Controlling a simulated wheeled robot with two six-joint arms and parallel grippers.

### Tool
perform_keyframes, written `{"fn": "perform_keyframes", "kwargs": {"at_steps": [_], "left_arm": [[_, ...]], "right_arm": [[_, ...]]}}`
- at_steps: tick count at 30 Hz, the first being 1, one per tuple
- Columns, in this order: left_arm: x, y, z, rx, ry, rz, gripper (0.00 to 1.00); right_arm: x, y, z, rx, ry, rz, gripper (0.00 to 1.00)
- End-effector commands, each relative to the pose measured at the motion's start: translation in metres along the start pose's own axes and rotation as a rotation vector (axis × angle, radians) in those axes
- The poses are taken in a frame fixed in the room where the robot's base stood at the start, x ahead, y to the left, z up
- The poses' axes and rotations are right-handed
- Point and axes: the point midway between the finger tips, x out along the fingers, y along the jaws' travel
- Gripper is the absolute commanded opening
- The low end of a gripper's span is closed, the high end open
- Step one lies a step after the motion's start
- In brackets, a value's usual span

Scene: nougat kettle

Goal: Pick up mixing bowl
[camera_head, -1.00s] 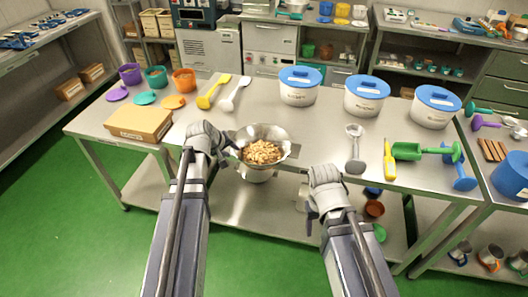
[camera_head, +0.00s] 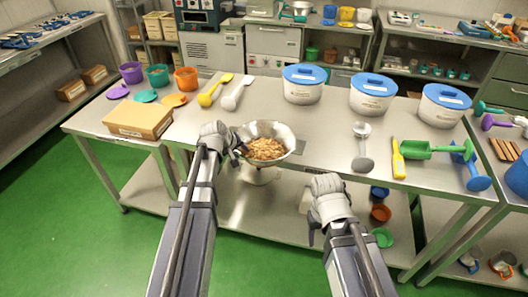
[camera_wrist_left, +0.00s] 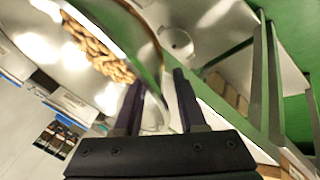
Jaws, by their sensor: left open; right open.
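The mixing bowl (camera_head: 284,134) is shiny metal and holds pale brown nuts (camera_head: 266,149). My left gripper (camera_head: 241,151) is open at the bowl's left rim. In the left wrist view, the bowl (camera_wrist_left: 132,32) fills the upper left, and its rim runs down toward the open fingers (camera_wrist_left: 158,90). I cannot tell whether they touch the rim. My right gripper (camera_head: 312,236) is open and empty, in front of the table edge and right of the bowl.
A cardboard box (camera_head: 138,120) lies left of the bowl. White and yellow scoops (camera_head: 236,92) lie behind it. Several blue-lidded tubs (camera_head: 303,84) stand at the back. A metal ladle (camera_head: 362,145) and a yellow-handled tool (camera_head: 398,160) lie to the right.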

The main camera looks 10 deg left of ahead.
Motion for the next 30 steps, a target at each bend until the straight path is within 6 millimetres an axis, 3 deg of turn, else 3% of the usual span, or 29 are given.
{"fn": "perform_keyframes", "kwargs": {"at_steps": [6,17,30], "left_arm": [[-0.0002,0.0005,-0.0001,0.0,0.0,0.0,0.39],[-0.0002,0.0003,-0.0001,0.0,0.0,0.0,0.0],[-0.0002,0.0,-0.0001,0.0,0.0,-0.001,0.0]], "right_arm": [[-0.0004,0.0,0.0,0.0,0.0,0.0,0.6],[-0.0004,0.0,0.0,0.0,0.0,0.0,0.6],[-0.0003,0.0,0.0,0.0,0.0,0.0,0.6]]}}
